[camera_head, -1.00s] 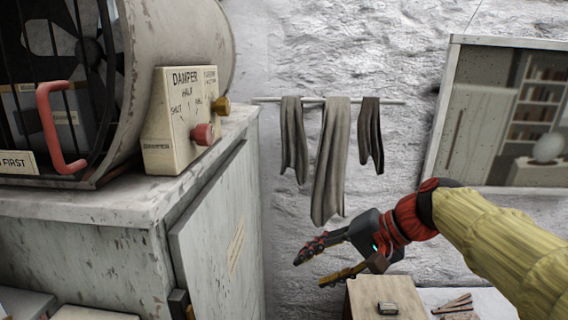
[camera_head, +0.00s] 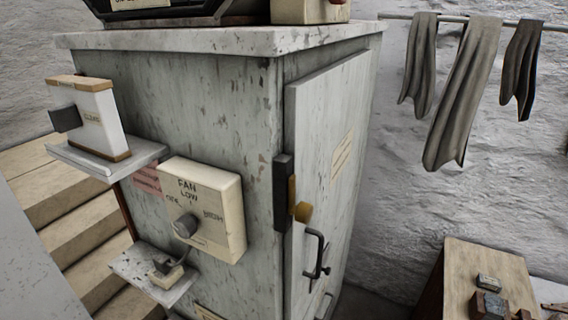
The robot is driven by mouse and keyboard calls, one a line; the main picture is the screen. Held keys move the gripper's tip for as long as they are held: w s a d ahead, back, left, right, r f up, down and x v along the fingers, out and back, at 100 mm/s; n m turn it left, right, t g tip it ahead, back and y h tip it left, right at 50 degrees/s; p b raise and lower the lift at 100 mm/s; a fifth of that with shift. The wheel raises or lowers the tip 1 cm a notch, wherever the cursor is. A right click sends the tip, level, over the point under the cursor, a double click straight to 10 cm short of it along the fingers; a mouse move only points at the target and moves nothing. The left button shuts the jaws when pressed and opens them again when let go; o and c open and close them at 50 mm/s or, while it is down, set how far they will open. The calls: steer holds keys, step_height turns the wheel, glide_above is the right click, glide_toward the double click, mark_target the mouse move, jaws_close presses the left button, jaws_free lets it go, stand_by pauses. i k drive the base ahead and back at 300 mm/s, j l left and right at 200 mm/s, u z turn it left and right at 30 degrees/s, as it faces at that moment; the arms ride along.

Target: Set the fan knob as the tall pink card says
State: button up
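The fan control is a cream box (camera_head: 226,203) on the side of the grey cabinet, marked FAN, LOW and OFF, with another word at right too small to read surely. Its dark grey knob (camera_head: 185,226) sticks out at the lower left of the face. I cannot tell which mark the knob points to. A pinkish patch with darker lines (camera_head: 147,180) shows just left of the box, partly hidden; I cannot tell whether it is the tall pink card. No other pink card is in view. My gripper is not in view now.
The cabinet (camera_head: 200,105) has a door with a black handle (camera_head: 315,255). Left of the fan box, a small shelf (camera_head: 145,155) holds a white box with a dark knob (camera_head: 65,118). A lower ledge (camera_head: 135,267) holds a small switch-like piece. A wooden table (camera_head: 480,262) stands at right.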

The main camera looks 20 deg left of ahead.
mark_target(186, 226)
steer(key=u, duration=1.85)
steer(key=j, duration=0.4)
